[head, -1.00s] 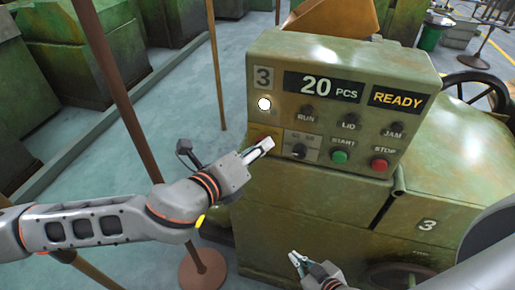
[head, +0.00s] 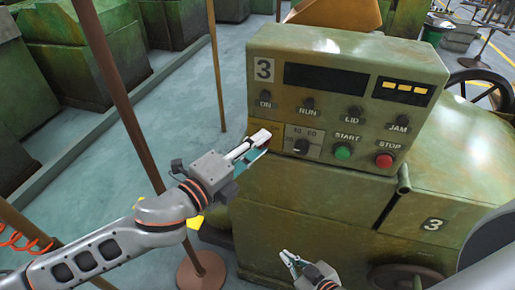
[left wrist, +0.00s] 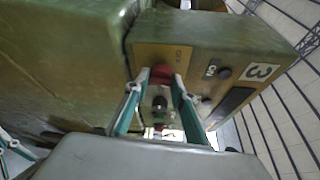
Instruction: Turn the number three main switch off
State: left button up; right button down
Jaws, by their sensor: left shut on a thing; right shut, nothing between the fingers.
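The number three machine's control panel (head: 345,105) is green, with a white 3 label (head: 264,69). Its main switch is a red handle (left wrist: 161,73) on a yellow plate (left wrist: 150,55) at the panel's lower left. My left gripper (head: 260,140) is shut on the red handle and hides most of it in the head view. In the left wrist view its fingers (left wrist: 158,88) lie on either side of the handle. The display (head: 325,78) is dark and the ON lamp (head: 265,98) is unlit. My right gripper (head: 290,260) is shut and empty, low in front of the machine.
A selector knob (head: 301,146), a green START button (head: 342,152) and a red STOP button (head: 384,160) sit right of the switch. A brown post (head: 120,95) stands left, near my left arm.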

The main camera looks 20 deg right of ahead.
pick_arm(q)
jog(key=shift+d+f+n+t+h+b, duration=0.1)
jog(key=shift+n+t+h+b, duration=0.4)
jog(key=shift+n, duration=1.35)
jog(key=shift+a+f+n+t+h+b, duration=0.15)
jog(key=shift+n+t+h+b, duration=0.4)
jog(key=shift+n, duration=1.35)
jog(key=shift+d+f+n+t+h+b, duration=0.25)
jog(key=shift+n+t, duration=0.5)
jog(key=shift+n, duration=1.1)
pick_arm(e)
jog(key=shift+s+d+f, duration=0.1)
jog(key=shift+d+f, duration=0.05)
jog(key=shift+f, duration=0.75)
jog(key=shift+d+f, duration=0.15)
jog(key=shift+f, duration=0.7)
pick_arm(q)
jog(key=shift+a+r+n+y, duration=0.1)
jog(key=shift+r+n+y, duration=0.05)
jog(key=shift+n+y, duration=0.2)
pick_arm(e)
jog(key=shift+f, duration=0.1)
pick_arm(q)
jog(key=o, duration=1.1)
pick_arm(e)
jog(key=shift+s+f, duration=0.1)
pick_arm(q)
jog(key=shift+a, duration=0.1)
